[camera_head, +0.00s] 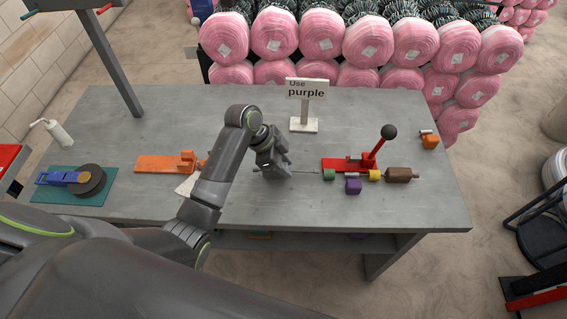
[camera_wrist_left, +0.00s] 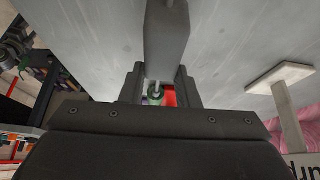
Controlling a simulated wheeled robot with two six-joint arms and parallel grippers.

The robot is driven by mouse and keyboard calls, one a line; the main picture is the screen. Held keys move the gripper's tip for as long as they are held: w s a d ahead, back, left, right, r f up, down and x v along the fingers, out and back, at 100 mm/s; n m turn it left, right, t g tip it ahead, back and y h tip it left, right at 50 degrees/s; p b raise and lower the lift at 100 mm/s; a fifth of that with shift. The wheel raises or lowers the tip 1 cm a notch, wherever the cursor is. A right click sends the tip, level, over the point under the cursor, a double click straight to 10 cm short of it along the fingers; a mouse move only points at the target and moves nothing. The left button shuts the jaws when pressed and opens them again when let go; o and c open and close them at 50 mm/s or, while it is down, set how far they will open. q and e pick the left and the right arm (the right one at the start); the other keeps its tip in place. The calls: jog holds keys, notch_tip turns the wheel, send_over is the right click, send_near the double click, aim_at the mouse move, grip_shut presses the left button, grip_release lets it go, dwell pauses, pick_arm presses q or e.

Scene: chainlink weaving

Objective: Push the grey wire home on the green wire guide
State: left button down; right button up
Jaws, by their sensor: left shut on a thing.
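The green wire guide (camera_head: 329,174) sits at the left end of the red lever tool (camera_head: 345,163) on the bench. My left gripper (camera_head: 284,169) is low over the bench, left of the green guide, and shut on the thin grey wire (camera_head: 303,172). The wire runs right toward the guide; I cannot tell whether its tip is inside it. In the left wrist view, the wire (camera_wrist_left: 155,86) shows between the fingers, with the green guide (camera_wrist_left: 155,98) just beyond, roughly in line. My right gripper is not in view.
A purple block (camera_head: 353,186) and a yellow one (camera_head: 375,175) sit near the lever tool, with a brown piece (camera_head: 398,175) to the right. A sign (camera_head: 306,89) reading "Use purple" stands behind. An orange fixture (camera_head: 165,163) lies left. The bench front is clear.

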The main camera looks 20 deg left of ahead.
aim_at(315, 171)
pick_arm(q)
jog(key=shift+f, duration=0.15)
jog(key=shift+f, duration=0.35)
dwell(0.5)
jog(key=shift+d, duration=0.15)
jog(key=shift+w+d, duration=0.15)
jog(key=shift+d, duration=0.4)
jog(key=shift+w+d, duration=0.15)
jog(key=shift+d, duration=0.4)
jog(key=shift+w+d, duration=0.2)
jog(key=shift+d, duration=0.5)
jog(key=shift+w+d, duration=0.25)
jog(key=shift+d, duration=0.4)
jog(key=shift+w+d, duration=0.2)
jog(key=shift+d, duration=0.5)
jog(key=shift+d, duration=0.35)
